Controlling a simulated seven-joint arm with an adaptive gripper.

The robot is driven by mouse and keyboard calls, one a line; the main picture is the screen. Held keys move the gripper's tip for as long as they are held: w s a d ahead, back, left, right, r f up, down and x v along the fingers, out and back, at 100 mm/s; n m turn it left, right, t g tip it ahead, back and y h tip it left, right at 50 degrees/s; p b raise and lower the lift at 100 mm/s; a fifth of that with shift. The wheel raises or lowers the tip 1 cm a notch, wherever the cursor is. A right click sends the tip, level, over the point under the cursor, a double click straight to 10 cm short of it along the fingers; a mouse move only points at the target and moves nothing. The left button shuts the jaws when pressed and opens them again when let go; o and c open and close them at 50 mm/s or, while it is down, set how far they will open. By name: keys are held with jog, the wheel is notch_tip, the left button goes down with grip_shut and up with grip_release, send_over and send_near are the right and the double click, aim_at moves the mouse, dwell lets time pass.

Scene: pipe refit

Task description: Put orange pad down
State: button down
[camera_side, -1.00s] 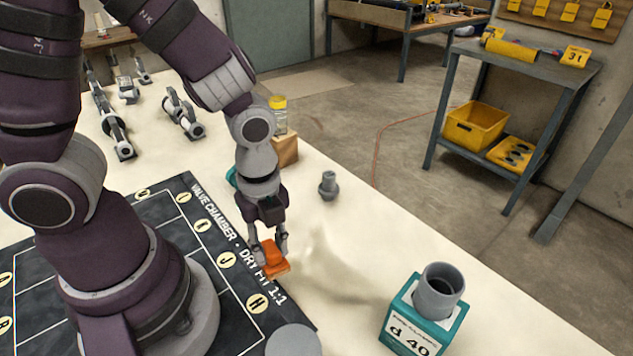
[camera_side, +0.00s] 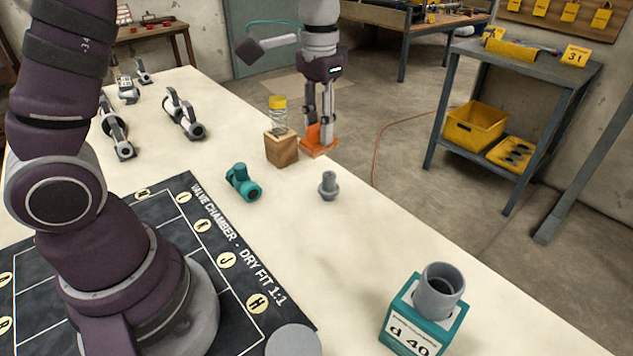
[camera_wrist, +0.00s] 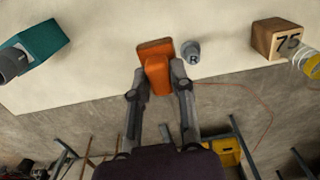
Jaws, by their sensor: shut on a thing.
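The orange pad (camera_side: 318,151) is a flat orange plate with a raised grip block on top. My gripper (camera_side: 319,137) points down and is shut on this block, one finger on each side. In the wrist view the pad (camera_wrist: 153,49) shows between the fingertips of my gripper (camera_wrist: 160,82), against the pale table near its edge. The wrist view places it beside the grey fitting, so it appears held above the table; the exact height is hard to tell.
A grey fitting (camera_side: 328,186), a wooden block (camera_side: 281,149) with a yellow-lidded jar (camera_side: 278,115), and a teal valve (camera_side: 243,182) stand nearby. A teal "d 40" block (camera_side: 452,328) with a grey pipe is at the front. Bare table lies between fitting and block.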

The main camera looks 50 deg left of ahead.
jog(key=s+a+f+n, duration=0.5)
jog(key=s+a+n, duration=0.15)
jog(key=a, duration=0.25)
jog(key=s+a+f+n, duration=0.1)
jog(key=s+f+n, duration=0.1)
jog(key=s+n, duration=0.1)
jog(key=s+a+f+n, duration=0.1)
jog(key=s+f+n, duration=0.1)
jog(key=s+n, duration=0.2)
jog(key=s+a+f+n, duration=0.1)
jog(key=s+f+n, duration=0.1)
jog(key=s+n, duration=0.2)
jog(key=shift+s+a, duration=0.15)
jog(key=shift+s, duration=0.15)
jog(key=shift+a+f, duration=0.1)
jog(key=shift+a, duration=0.15)
send_over(214, 178)
jog(key=shift+s+d+f, duration=0.1)
jog(key=shift+d+f, duration=0.15)
jog(key=shift+f, duration=0.45)
jog(key=shift+a+f, duration=0.2)
jog(key=shift+f, duration=1.55)
jog(key=shift+f, duration=0.15)
jog(key=c, duration=1)
grip_release()
